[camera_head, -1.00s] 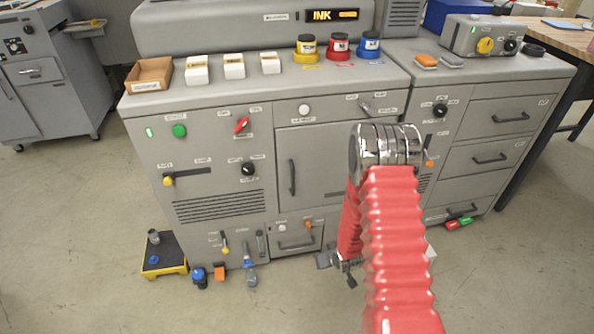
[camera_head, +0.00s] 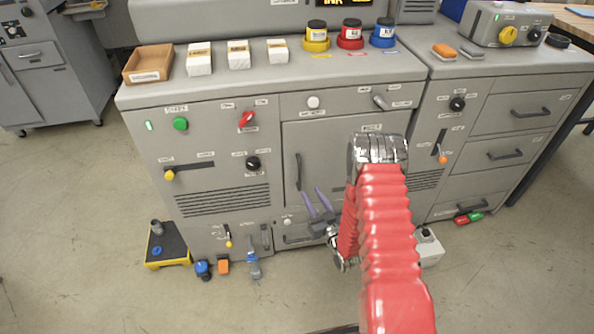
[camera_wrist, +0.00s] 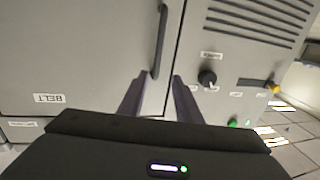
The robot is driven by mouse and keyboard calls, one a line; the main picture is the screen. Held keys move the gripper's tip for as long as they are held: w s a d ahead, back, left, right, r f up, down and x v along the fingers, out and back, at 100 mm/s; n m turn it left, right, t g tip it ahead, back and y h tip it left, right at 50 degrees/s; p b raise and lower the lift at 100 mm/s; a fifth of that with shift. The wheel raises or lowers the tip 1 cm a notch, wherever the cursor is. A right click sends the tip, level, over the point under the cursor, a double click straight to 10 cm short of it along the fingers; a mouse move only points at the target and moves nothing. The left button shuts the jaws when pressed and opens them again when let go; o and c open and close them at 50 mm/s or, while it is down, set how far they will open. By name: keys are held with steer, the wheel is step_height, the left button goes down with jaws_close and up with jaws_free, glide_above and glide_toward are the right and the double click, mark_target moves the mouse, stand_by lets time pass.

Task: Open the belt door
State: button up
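The belt door (camera_head: 335,150) is a flat grey panel on the front of the middle cabinet, and it looks shut. Its dark upright bar handle (camera_head: 298,172) is near its left edge. In the wrist view, the door (camera_wrist: 80,50) carries a "BELT" label, and the handle (camera_wrist: 161,40) runs down toward my gripper. My gripper (camera_head: 313,190) has two purple fingers, apart and empty, at the handle's lower end. In the wrist view, my gripper (camera_wrist: 161,76) has the handle's end between or just beyond its fingertips, nearer the left one. I cannot tell whether they touch.
A red switch (camera_head: 246,119), a black knob (camera_head: 253,163) and a yellow-tipped slider (camera_head: 170,175) are left of the door. Below the door is a small drawer (camera_head: 297,238). A black and yellow step (camera_head: 168,247) stands on the floor at the left. The floor in front is mostly clear.

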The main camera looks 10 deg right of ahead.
mark_target(300, 172)
steer(key=shift+d, duration=0.3)
steer(key=x, duration=1.4)
steer(key=shift+d, duration=0.1)
steer(key=shift+c, duration=0.2)
steer(key=shift+s, duration=0.1)
jaws_close()
